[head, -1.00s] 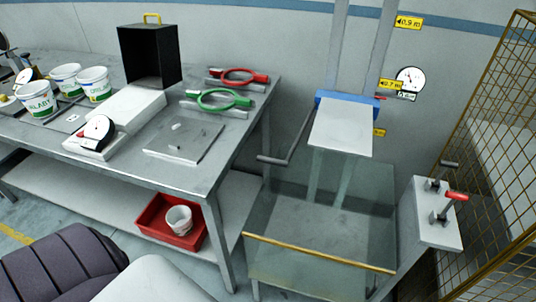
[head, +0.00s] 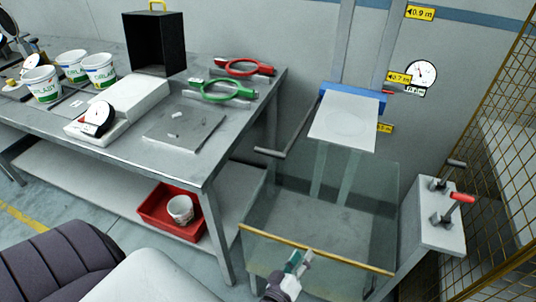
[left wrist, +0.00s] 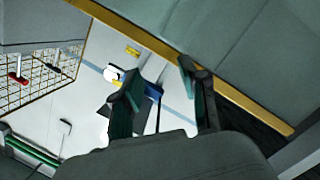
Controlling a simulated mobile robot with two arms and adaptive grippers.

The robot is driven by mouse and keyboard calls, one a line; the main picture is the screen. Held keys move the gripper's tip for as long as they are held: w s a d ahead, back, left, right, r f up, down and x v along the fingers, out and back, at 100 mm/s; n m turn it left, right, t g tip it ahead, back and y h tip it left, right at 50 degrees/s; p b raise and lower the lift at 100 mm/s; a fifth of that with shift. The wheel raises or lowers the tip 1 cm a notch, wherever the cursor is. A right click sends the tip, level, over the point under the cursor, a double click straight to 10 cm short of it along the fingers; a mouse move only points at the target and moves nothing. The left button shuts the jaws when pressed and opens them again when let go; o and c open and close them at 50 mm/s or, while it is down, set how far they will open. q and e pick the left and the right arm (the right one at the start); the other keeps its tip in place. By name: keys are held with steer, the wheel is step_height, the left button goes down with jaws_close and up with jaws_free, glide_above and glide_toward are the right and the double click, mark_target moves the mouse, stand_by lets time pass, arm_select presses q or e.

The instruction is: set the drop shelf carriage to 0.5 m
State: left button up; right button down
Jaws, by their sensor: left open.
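The blue drop shelf carriage (head: 368,97) with its white shelf plate (head: 342,125) sits on two vertical rails. Its small red pointer (head: 388,92) is slightly below the yellow 0.7 m label (head: 399,77). A lower yellow label (head: 385,128), partly hidden by the shelf, is too small to read surely. My left gripper (head: 299,258) is open and empty, low at the front bar of the clear guard, well short of the carriage. In the left wrist view its fingers (left wrist: 160,92) stand apart, with the carriage (left wrist: 153,91) far behind them. My right gripper is not in view.
A clear guard with a yellow bar (head: 340,256) surrounds the space below the shelf. A crank handle (head: 270,153) is at its left; a white box (head: 440,235) with a red-handled lever (head: 462,197) is at right. The metal table (head: 205,165) stands left, mesh fence right.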

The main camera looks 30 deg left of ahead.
arm_select(q)
steer(key=w+a+r+n+t+y, duration=0.1)
steer(key=a+r+n+y, duration=0.2)
steer(key=r, duration=0.4)
steer(key=a+r+n+t+y, duration=0.1)
steer(key=a+r+n+y, duration=0.15)
steer(key=r+n, duration=0.4)
steer(key=n+g+y, duration=0.3)
steer(key=n+y, duration=0.3)
steer(key=n, duration=0.1)
glide_toward(268, 150)
steer(key=shift+t, duration=0.3)
steer(key=x, duration=0.3)
steer(key=p+x, duration=0.1)
steer(key=x, duration=0.2)
steer(key=f+p+x, duration=0.1)
steer(key=x, duration=0.2)
steer(key=shift+w+a, duration=0.15)
steer(key=shift+a, duration=0.05)
steer(key=shift+w+a, duration=0.25)
steer(key=shift+w, duration=0.05)
jaws_close()
steer(key=shift+f, duration=0.1)
